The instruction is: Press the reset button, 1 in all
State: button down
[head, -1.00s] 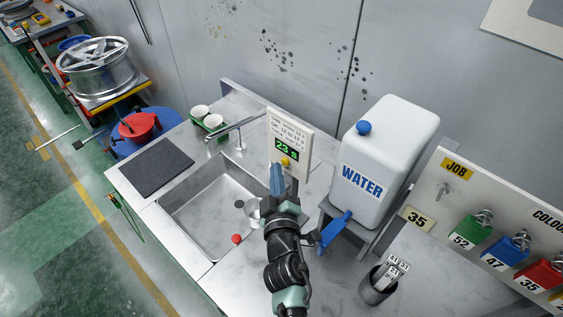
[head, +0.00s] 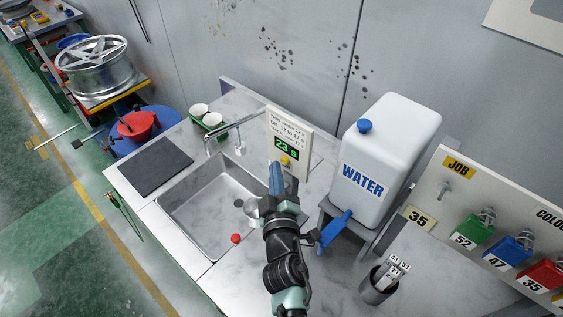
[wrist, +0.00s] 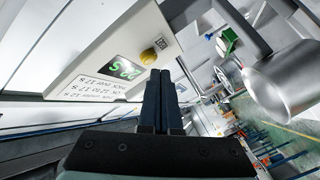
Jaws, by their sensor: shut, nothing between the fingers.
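The reset button is a round yellow button (head: 286,161) low on a pale timer panel (head: 304,148) behind the sink.
A metal sink (head: 205,212) and its tap (head: 232,127) are to the left. A white water container (head: 388,150) with a blue tap (head: 335,231) stands close on the right. A metal cup (wrist: 285,85) is near the gripper. A cup of labelled tags (head: 376,287) stands front right.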

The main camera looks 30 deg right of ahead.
jog(key=shift+s+d+f, duration=0.15)
jog(key=shift+s+d, duration=0.1)
jog(key=shift+d, duration=0.4)
jog(key=a+b, duration=0.2)
jog(key=s+a+b, duration=0.1)
jog(key=a+b, duration=0.1)
jog(key=shift+s+a+f, duration=0.2)
jog(key=shift+a, duration=0.15)
